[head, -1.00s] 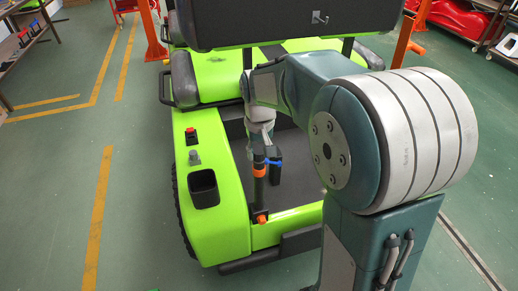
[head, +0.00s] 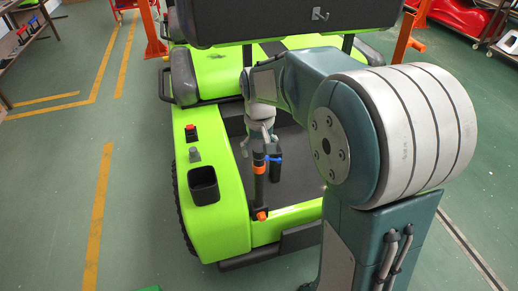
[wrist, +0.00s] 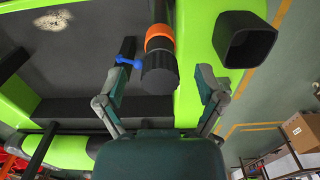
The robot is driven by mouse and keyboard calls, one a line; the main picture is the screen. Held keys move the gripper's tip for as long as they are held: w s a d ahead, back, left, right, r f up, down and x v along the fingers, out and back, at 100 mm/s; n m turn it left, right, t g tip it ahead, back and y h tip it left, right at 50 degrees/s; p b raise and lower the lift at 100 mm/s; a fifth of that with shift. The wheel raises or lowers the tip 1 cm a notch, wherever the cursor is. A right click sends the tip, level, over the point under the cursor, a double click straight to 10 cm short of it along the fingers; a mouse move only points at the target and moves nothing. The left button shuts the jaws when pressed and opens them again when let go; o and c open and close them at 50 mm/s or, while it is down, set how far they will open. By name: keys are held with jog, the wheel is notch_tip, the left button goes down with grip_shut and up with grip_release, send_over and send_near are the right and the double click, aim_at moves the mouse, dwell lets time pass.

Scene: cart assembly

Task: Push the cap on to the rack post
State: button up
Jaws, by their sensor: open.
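A black cylindrical cap (wrist: 160,74) is at the upper end of the rack post, with an orange ring (wrist: 159,37) beside it in the wrist view. In the head view, the black cap (head: 258,158) tops the dark upright rack post (head: 260,189), which has an orange band below the cap and an orange foot. I cannot tell how far the cap is seated. My gripper (wrist: 161,68) is open, with one finger on each side of the cap and gaps visible. In the head view, my gripper (head: 260,147) is just above the post top.
A dark piece with a blue part (wrist: 127,62) stands close to the left finger. A square black cup (wrist: 245,40) is on the green cart body right of the right finger. The cart's dark floor (head: 300,170) is open right of the post.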

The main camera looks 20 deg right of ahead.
notch_tip(320, 180, up, 12)
jog(key=shift+f, duration=0.15)
dwell(0.4)
jog(key=s+f+t, duration=0.3)
jog(key=s+t, duration=0.2)
jog(key=s, duration=1.5)
jog(key=shift+s+t, duration=0.25)
jog(key=shift+t, duration=0.05)
